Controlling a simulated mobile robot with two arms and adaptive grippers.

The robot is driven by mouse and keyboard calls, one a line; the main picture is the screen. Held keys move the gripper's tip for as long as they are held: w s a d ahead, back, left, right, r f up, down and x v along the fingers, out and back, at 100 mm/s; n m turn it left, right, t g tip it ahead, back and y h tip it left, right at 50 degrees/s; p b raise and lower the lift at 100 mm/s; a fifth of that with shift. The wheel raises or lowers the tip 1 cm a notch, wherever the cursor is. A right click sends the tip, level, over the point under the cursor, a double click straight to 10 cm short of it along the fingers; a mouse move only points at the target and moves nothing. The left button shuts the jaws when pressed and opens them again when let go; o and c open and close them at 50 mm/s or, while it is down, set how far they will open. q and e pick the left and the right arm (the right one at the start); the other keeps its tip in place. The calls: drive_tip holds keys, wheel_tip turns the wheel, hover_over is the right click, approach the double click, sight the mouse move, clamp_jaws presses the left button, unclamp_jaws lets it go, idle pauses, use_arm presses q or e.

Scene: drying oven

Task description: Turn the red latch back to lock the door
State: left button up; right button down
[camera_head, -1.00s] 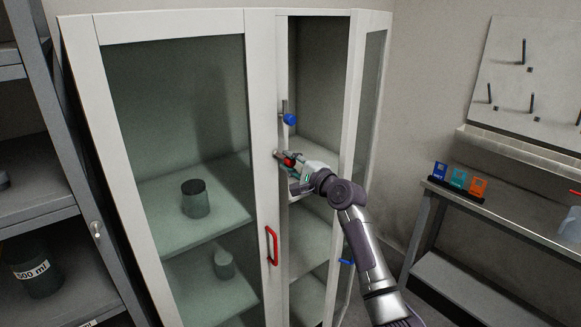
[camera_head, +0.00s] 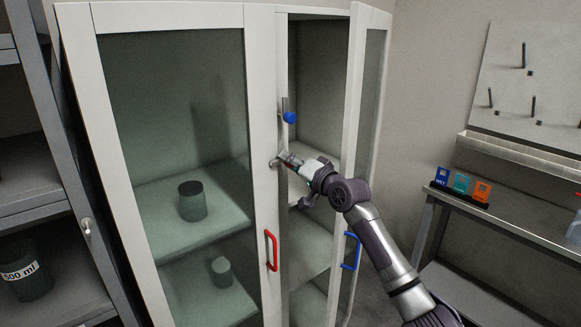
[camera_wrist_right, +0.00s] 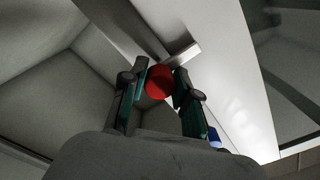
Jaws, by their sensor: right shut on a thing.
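The red latch is on the inner edge of the left cabinet door, beside the open gap. In the right wrist view its round red knob (camera_wrist_right: 159,82) sits between my two fingers, with a pale bar (camera_wrist_right: 184,55) just beyond it. In the head view my gripper hides the knob; the latch's grey mount (camera_head: 273,163) shows at the door frame. My right gripper (camera_head: 287,159) is shut on the red latch; it also shows in the wrist view (camera_wrist_right: 160,78). The left door (camera_head: 261,200) with a red handle (camera_head: 271,250) looks shut. My left gripper is out of view.
The right door (camera_head: 372,110) stands open, with a blue handle (camera_head: 352,251). A blue latch knob (camera_head: 290,118) is just above my right gripper. Jars (camera_head: 193,202) stand behind the left glass. A bench (camera_head: 500,222) is at right, a shelf rack (camera_head: 40,210) at left.

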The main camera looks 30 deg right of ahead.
drive_tip(key=shift+a+f+n, duration=0.15)
drive_tip(key=shift+f+n, duration=0.3)
drive_tip(key=shift+n, duration=0.35)
drive_tip(key=shift+f+b, duration=0.15)
drive_tip(key=shift+b, duration=0.15)
drive_tip(key=c, duration=0.9)
unclamp_jaws()
drive_tip(key=shift+s+r, duration=0.1)
drive_tip(key=shift+r, duration=0.1)
drive_tip(key=s+d, duration=0.1)
drive_tip(key=s, duration=1.1)
drive_tip(key=shift+r, duration=0.2)
